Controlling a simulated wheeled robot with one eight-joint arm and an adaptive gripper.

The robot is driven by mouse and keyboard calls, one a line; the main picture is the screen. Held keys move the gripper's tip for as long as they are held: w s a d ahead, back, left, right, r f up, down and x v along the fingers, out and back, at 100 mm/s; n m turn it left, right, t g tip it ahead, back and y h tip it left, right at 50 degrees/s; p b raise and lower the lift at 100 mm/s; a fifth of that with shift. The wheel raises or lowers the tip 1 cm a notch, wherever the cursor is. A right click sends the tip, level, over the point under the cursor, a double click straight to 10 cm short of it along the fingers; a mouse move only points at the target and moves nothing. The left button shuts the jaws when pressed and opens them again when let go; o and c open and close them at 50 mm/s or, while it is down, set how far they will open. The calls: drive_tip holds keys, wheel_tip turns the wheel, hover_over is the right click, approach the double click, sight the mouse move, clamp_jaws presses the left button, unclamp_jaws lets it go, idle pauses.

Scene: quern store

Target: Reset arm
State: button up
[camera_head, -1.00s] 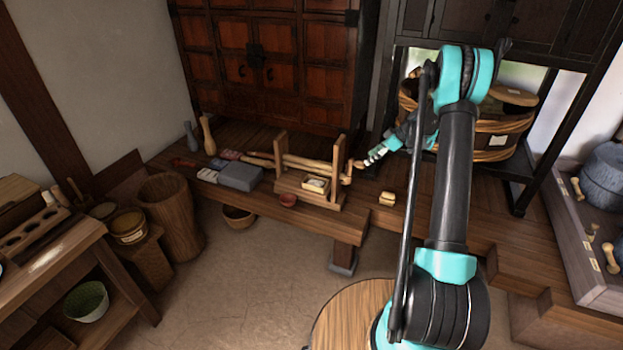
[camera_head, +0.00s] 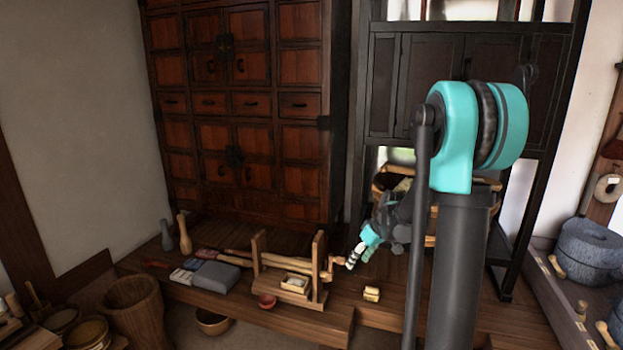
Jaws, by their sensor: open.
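My arm, teal and black, rises on the right of the head view and reaches away over the low wooden platform. My gripper (camera_head: 361,256) is at its far end, with striped fingers pointing down and to the left. It is open, and no object shows between its fingers. It is close to the right end of a wooden roller device (camera_head: 290,272) on the platform; I cannot tell whether they touch. Part of my forearm and wrist is hidden behind the upper arm.
A small yellowish block (camera_head: 372,294) lies on the platform (camera_head: 400,315) below the gripper. A grey box (camera_head: 216,276) and two bottle shapes stand to the left. A tall red-brown cabinet (camera_head: 240,120) is behind. A basket tub (camera_head: 392,182) and stone querns (camera_head: 590,245) are at the right.

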drive_tip(key=s+d+m+h, duration=0.1)
drive_tip(key=s+m, duration=0.1)
drive_tip(key=s, duration=0.6)
drive_tip(key=s+d+f+m+t+h, duration=0.1)
drive_tip(key=s+m, duration=0.1)
drive_tip(key=s, duration=0.7)
drive_tip(key=s+d+f+m+h, duration=0.1)
drive_tip(key=s+m, duration=0.2)
drive_tip(key=s, duration=0.6)
drive_tip(key=shift+s+d+f+h, duration=0.15)
drive_tip(key=shift+f+h, duration=0.1)
drive_tip(key=shift+h, duration=0.05)
